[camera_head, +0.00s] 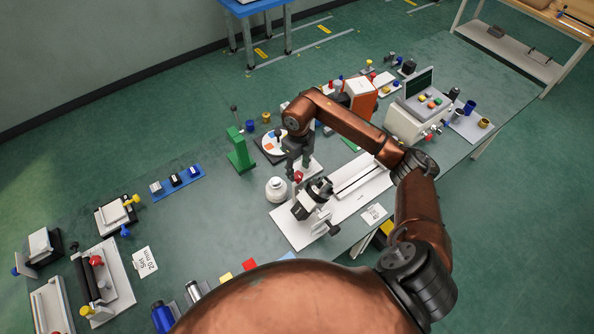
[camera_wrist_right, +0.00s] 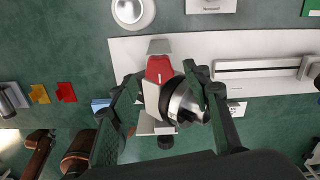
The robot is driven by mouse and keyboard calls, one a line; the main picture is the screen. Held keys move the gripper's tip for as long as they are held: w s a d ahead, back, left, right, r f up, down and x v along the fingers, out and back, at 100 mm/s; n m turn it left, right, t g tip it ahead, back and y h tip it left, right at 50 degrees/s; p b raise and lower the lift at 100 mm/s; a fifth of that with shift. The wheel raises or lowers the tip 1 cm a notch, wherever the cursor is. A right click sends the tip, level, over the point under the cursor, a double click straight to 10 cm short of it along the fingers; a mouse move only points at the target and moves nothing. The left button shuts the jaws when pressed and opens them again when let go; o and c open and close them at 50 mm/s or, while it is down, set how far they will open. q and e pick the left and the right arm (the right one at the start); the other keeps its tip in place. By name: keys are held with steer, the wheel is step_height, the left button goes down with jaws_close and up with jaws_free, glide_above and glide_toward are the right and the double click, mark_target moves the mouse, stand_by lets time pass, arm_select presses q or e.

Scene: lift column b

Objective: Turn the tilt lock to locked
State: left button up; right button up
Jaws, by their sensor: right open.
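A white base plate (camera_head: 287,229) near the front edge of the table carries a small tilted unit with a black and silver round body (camera_head: 318,188). A red part (camera_head: 298,176) sits at its upper end; I take this for the tilt lock, but cannot read any lock mark. In the right wrist view, the open fingers stand on either side of the red part (camera_wrist_right: 158,67) and the silver-rimmed body (camera_wrist_right: 184,101). Contact cannot be told. My left gripper is out of view.
A round white pot (camera_head: 277,188) stands left of the unit. A slotted rail (camera_head: 358,181) runs along the plate to the right. A green stand (camera_head: 239,152) is farther left, and a grey console (camera_head: 412,116) stands to the right. Bare table lies left of the plate.

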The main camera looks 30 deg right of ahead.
mark_target(298, 179)
steer(key=shift+f, duration=1.35)
steer(key=c, duration=1.1)
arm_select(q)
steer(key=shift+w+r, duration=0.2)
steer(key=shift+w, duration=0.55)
arm_select(e)
steer(key=shift+c, duration=0.2)
